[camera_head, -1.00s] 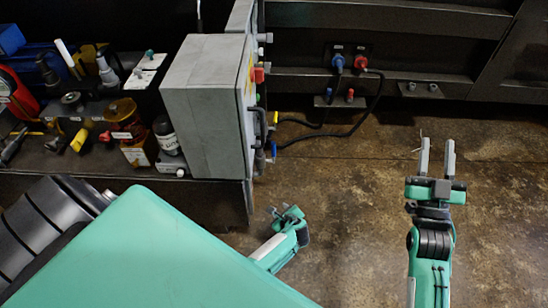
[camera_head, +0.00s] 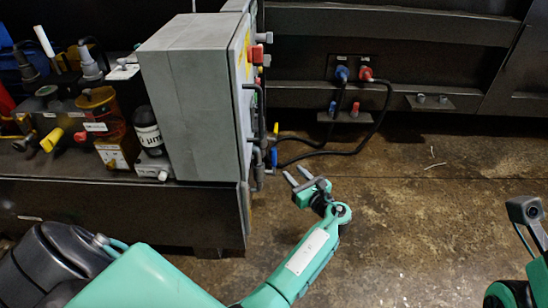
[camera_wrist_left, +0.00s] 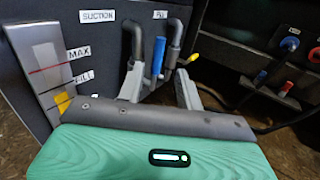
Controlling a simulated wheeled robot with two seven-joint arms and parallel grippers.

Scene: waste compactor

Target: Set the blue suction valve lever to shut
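The blue suction valve lever (camera_head: 274,157) is a small blue handle low on the right side of the grey cabinet (camera_head: 195,95). In the left wrist view the blue lever (camera_wrist_left: 158,57) stands upright between grey pipes, below and right of the "SUCTION" label (camera_wrist_left: 97,16). My left gripper (camera_head: 304,181) is just below and right of the lever in the head view. In the left wrist view its fingers (camera_wrist_left: 160,88) are apart, with the lever showing between and beyond them; contact is not visible. My right arm shows at the lower right, its fingers out of sight.
A yellow handle (camera_wrist_left: 188,60) sits close right of the lever. Black cables (camera_head: 345,145) run from the cabinet to blue and red wall plugs. A cluttered bench (camera_head: 110,200) is at left. The floor (camera_head: 400,220) at centre right is clear.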

